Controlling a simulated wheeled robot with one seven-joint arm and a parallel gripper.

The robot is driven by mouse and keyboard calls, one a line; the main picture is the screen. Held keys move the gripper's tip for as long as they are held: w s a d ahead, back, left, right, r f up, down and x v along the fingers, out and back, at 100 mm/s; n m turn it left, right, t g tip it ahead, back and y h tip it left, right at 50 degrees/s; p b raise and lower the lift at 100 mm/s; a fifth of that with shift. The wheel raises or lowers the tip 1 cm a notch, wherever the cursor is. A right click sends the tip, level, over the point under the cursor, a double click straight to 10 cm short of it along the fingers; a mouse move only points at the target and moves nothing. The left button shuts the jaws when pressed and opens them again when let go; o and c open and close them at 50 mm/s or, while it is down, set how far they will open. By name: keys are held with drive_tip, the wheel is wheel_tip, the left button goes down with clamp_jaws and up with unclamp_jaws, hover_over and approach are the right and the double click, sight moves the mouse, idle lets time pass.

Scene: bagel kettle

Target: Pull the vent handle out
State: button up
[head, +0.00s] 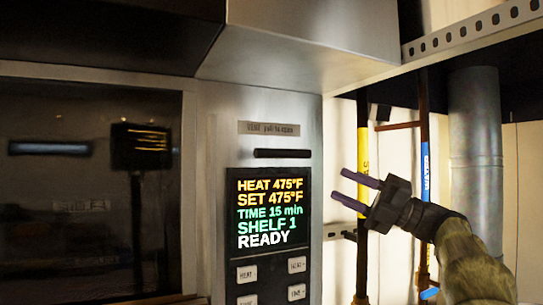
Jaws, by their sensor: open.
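The vent handle (283,153) is a short dark horizontal bar on the steel control panel. It sits under a small label plate (269,128) that reads as a vent label, and above the display. My gripper (349,191) is to the right of the handle and a little lower, with its two purple-grey fingers pointing left. The fingers are apart with nothing between them. My gripper appears clear of the handle, with a gap between them in the picture. How far the handle stands out from the panel is hard to tell.
The lit display (268,212) reads heat 475°F, shelf 1, ready, with buttons (247,273) below. A dark glass oven door (90,190) is at left. A steel hood (300,45) overhangs the panel. Pipes (424,150) and a grey duct (475,150) stand at right behind my arm.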

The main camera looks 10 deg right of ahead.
sight(278, 156)
drive_tip(key=p+x, duration=0.3)
drive_tip(key=x, duration=0.2)
drive_tip(key=p+x, duration=0.2)
drive_tip(key=x, duration=0.4)
drive_tip(key=p+x, duration=0.3)
drive_tip(key=x, duration=0.2)
drive_tip(key=shift+s+a+r+p, duration=0.1)
drive_tip(key=shift+a+r+p, duration=0.2)
drive_tip(key=shift+a+p, duration=0.1)
drive_tip(key=shift+a+r, duration=0.1)
drive_tip(key=shift+a, duration=0.25)
clamp_jaws()
